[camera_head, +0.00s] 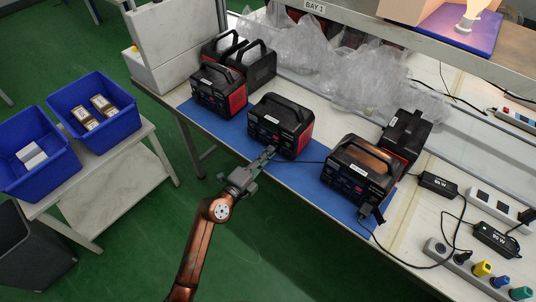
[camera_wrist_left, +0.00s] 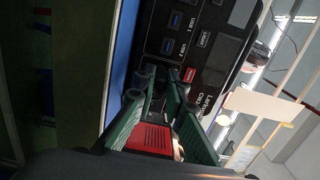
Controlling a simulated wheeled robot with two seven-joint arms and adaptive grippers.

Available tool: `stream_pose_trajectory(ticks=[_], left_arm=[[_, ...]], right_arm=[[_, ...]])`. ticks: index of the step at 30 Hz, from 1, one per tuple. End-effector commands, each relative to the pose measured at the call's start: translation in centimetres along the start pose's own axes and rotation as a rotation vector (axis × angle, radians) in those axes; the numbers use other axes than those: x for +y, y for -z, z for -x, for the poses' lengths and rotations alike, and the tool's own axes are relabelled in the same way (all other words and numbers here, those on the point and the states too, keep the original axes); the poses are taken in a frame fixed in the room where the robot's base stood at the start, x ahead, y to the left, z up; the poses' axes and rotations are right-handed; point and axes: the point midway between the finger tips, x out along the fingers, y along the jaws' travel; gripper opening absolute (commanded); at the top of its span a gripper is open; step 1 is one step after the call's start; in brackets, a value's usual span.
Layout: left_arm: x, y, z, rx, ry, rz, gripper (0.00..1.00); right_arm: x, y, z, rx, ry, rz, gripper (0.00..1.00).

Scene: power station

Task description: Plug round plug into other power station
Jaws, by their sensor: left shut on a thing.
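My left gripper (camera_head: 267,155) is at the front face of the middle black and red power station (camera_head: 283,123). In the left wrist view its green fingers (camera_wrist_left: 163,85) are shut on a small dark thing, most likely the round plug, mostly hidden between the fingertips. The tips are close to the station's front panel (camera_wrist_left: 205,45), beside its USB ports; I cannot tell whether the plug is seated. A thin black cable runs right from the gripper towards the right front power station (camera_head: 360,170). A dark plug (camera_head: 371,214) with a cable is at that station's lower front. My right gripper is out of view.
More power stations stand at the back left (camera_head: 218,88) and back right (camera_head: 405,135). The blue mat (camera_head: 305,180) is bare along the front. Black adapters (camera_head: 438,184), cables and power strips (camera_head: 500,207) lie at right. Blue bins (camera_head: 95,105) stand on a side cart.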

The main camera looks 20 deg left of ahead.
Motion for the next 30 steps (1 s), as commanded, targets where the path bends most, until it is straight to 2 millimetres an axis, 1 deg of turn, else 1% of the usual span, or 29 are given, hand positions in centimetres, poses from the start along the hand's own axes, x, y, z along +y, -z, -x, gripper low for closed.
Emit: stream_pose_trajectory(ticks=[8, 9, 18, 26, 30], left_arm=[[-0.1, 0.0, -0.4, 0.0, 0.001, 0.0, 0.0], [-0.1, 0.0, -0.4, 0.0, 0.001, 0.0, 0.12], [0.0, 0.0, -0.4, 0.0, 0.0, 0.0, 0.31], [0.0, 0.0, -0.3, 0.0, 0.0, 0.0, 0.31], [0.0, 0.0, 0.8, -0.001, 0.0, 0.0, 0.31]], right_arm=[[0.0, 0.1, 0.3, 0.003, 0.0, 0.0, 0.43], [0.0, 0.1, 0.3, 0.003, 0.0, 0.0, 0.43], [0.0, 0.1, 0.3, 0.003, 0.0, 0.0, 0.43], [0.0, 0.1, 0.3, 0.003, 0.0, 0.0, 0.43], [0.0, 0.1, 0.3, 0.003, 0.0, 0.0, 0.43]])
